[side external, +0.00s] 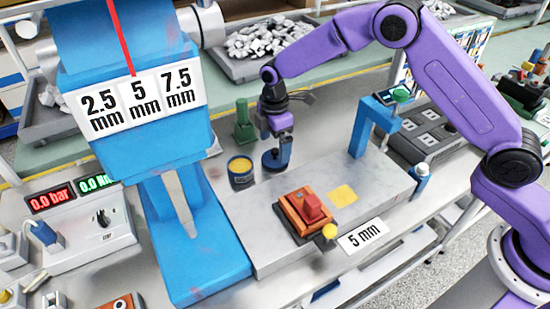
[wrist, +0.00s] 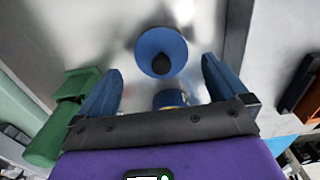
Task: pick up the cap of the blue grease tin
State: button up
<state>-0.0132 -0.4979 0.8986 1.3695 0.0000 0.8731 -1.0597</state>
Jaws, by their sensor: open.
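The cap, a round blue disc with a dark knob, lies ahead of my fingertips in the wrist view (wrist: 147,44). My gripper (wrist: 161,67) is open, with one blue finger on each side of the cap's near edge and nothing held. The open blue grease tin (side external: 241,173) shows yellow grease inside. In the wrist view the tin (wrist: 168,99) is partly hidden behind the gripper's palm. I cannot tell whether the fingers touch the cap.
A green stand (side external: 243,126) is behind the tin; it also shows left of my gripper in the wrist view (wrist: 62,128). A grey slab (side external: 270,252) bears a red and orange breaker (side external: 306,213). A blue press (side external: 190,250) stands left; a blue bracket (side external: 361,130) stands right.

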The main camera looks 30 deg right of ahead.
aim_at(275, 150)
notch_tip(275, 150, down, 3)
jog(key=shift+s+f, duration=0.1)
jog(key=shift+f, duration=0.1)
jog(key=c, duration=1)
jog(key=shift+c, duration=0.2)
jog(key=shift+r, duration=0.2)
